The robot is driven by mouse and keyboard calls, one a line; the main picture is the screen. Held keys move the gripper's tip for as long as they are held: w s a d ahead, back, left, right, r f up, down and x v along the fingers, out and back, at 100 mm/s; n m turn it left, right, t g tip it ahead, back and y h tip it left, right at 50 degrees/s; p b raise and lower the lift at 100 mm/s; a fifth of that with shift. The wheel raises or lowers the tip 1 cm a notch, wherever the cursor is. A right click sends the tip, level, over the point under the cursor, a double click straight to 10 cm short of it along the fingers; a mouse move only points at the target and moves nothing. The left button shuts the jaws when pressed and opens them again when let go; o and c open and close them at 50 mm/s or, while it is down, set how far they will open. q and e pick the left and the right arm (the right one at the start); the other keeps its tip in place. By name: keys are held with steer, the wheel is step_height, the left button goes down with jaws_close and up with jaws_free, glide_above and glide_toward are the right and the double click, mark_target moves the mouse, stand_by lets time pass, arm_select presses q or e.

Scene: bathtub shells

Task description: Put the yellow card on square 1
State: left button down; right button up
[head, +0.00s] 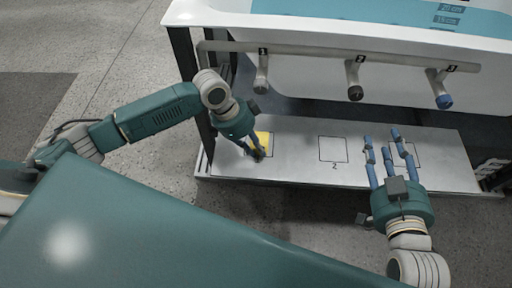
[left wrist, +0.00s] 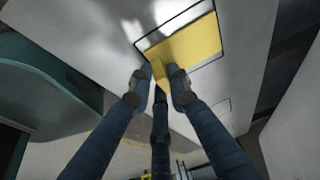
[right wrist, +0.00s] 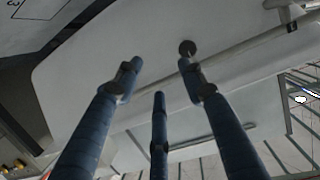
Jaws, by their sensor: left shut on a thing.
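The yellow card (head: 263,138) is at the outlined square at the left end of the white shelf board, below the outlet marked 1. In the left wrist view the card (left wrist: 192,44) shows largely inside the square's black outline, with a smaller yellow part between my fingertips. My left gripper (left wrist: 160,82) is shut on that part. In the head view my left gripper (head: 257,154) hides the near part of the card and square. I cannot tell whether the card lies flat on the board. My right gripper (head: 384,140) is open and empty, in front of the right-hand square.
The board (head: 300,170) also has a bare square 2 (head: 333,149) in the middle. A rail (head: 320,50) with outlets marked 1, 2 and 3 runs above it. A white tub shell (head: 370,30) rises behind. Dark posts stand at the left.

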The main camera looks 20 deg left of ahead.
arm_select(q)
steer(key=c, duration=1.9)
jaws_free()
